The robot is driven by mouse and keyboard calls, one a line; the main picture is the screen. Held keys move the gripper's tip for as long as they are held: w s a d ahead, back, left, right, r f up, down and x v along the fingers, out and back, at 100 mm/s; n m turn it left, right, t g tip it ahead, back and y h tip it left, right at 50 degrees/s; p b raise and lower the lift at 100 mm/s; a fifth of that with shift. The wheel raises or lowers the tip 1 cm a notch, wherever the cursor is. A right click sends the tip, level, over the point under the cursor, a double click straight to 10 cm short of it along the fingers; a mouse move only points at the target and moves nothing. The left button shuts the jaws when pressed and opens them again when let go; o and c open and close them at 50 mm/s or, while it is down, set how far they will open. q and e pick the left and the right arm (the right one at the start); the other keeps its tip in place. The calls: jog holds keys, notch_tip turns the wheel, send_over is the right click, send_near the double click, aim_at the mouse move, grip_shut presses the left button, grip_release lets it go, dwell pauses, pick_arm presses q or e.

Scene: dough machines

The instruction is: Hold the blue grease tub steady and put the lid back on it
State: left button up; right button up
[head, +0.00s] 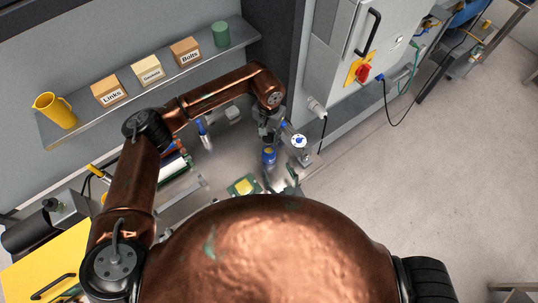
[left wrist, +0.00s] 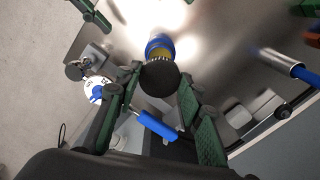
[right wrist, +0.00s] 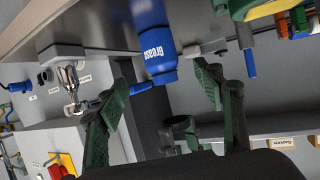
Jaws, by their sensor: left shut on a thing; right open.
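The blue grease tub (head: 269,157) stands on the metal worktop. It fills the upper middle of the right wrist view (right wrist: 155,45), its "Grease" lettering visible. My left gripper (head: 268,138) is just above it in the head view. In the left wrist view my left gripper (left wrist: 160,79) is shut on a dark round lid (left wrist: 160,76). The tub's blue and yellowish parts (left wrist: 158,46) show just beyond the lid; whether they touch, I cannot tell. My right gripper (right wrist: 162,78) is open, its fingers apart with the tub between and beyond them.
A machine cabinet (head: 340,65) with a red switch is at the right. A blue lever (left wrist: 158,125) and a white-and-blue round part (left wrist: 97,90) are close to my left gripper. A green-and-yellow item (head: 243,186) lies left of the tub. A shelf (head: 140,85) holds boxes and a yellow jug.

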aim_at(269, 154)
jog(key=x, duration=1.1)
jog(key=shift+w+a+f, duration=0.15)
jog(key=shift+w+f, duration=0.05)
jog(key=shift+w, duration=0.15)
grip_shut()
dwell(0.3)
